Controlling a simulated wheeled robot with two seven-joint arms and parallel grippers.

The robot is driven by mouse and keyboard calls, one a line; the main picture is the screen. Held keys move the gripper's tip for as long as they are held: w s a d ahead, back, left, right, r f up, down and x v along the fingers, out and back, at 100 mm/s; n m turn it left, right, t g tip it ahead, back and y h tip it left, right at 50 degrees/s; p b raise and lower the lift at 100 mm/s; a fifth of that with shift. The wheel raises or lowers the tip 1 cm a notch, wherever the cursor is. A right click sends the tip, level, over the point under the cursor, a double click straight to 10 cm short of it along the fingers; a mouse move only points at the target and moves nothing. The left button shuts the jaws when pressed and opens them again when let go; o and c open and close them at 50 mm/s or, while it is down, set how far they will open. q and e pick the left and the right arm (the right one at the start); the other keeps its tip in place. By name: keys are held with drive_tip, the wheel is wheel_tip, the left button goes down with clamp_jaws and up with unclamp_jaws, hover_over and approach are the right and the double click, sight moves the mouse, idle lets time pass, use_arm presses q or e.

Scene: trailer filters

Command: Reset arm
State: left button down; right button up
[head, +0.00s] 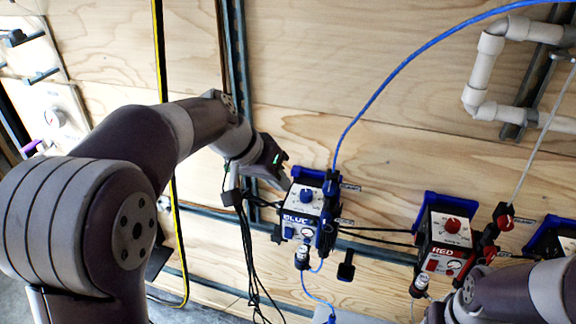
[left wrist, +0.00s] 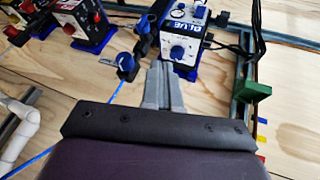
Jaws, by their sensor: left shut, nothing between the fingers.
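My left gripper (head: 283,172) is beside the upper left of the blue-labelled filter box (head: 303,206). The box is white with a blue knob and blue frame. In the left wrist view my left gripper's grey fingers (left wrist: 158,68) are together and empty, close to the same box (left wrist: 184,38). I cannot tell whether they touch it. My right arm (head: 515,296) enters at the lower right; its fingers do not show.
A red-labelled box (head: 445,235) hangs to the right, with a red valve (head: 503,217) beside it. A blue hose (head: 365,107) rises from the blue box. Black cables (head: 248,250) hang below my left gripper. White pipes (head: 483,70) are at upper right. The plywood wall (head: 300,60) above is mostly clear.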

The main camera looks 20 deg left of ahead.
use_arm(q)
drive_tip(key=s+a+f+n+g+y+b, duration=0.1)
drive_tip(key=s+f+y, duration=0.1)
drive_tip(key=s+f, duration=0.6)
drive_tip(key=s+a+f+n+g+y+b, duration=0.1)
drive_tip(key=s+a+f+g+y+b, duration=0.1)
drive_tip(key=s+f, duration=0.6)
wheel_tip(320, 180, down, 3)
drive_tip(key=shift+f, duration=0.1)
use_arm(e)
drive_tip(key=f, duration=0.3)
drive_tip(key=shift+a, duration=0.25)
use_arm(q)
drive_tip(key=shift+d, duration=0.1)
use_arm(e)
drive_tip(key=shift+r, duration=0.1)
